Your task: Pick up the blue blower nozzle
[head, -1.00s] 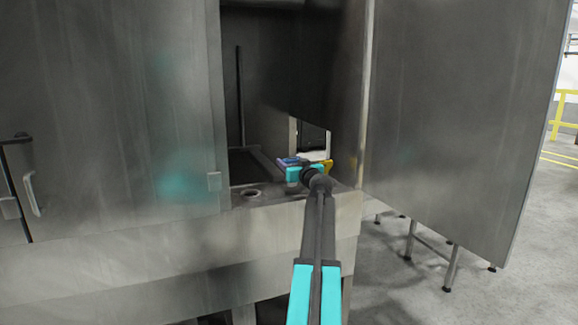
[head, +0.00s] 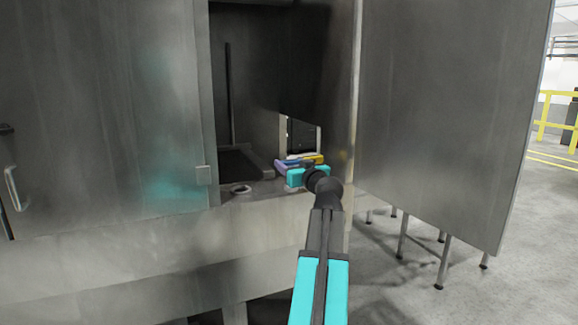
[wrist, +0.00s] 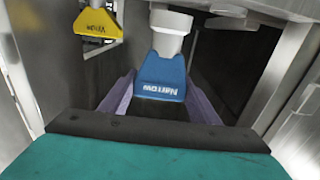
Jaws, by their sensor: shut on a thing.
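The blue nozzle (wrist: 162,76), with "Narrow" printed upside down on it, sits between the purple fingers of my gripper (wrist: 160,92) in the wrist view. My gripper is shut on it. The nozzle's upper end meets a pale grey round fitting (wrist: 170,30); I cannot tell whether they are still joined. In the head view my gripper (head: 291,166) is at the opening of the metal cabinet, and only a small strip of blue (head: 294,161) shows there, mostly hidden by my wrist.
A yellow nozzle (wrist: 97,22) hangs at the upper left in the wrist view, close to my gripper. The large open metal door (head: 450,110) stands to the right of my arm.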

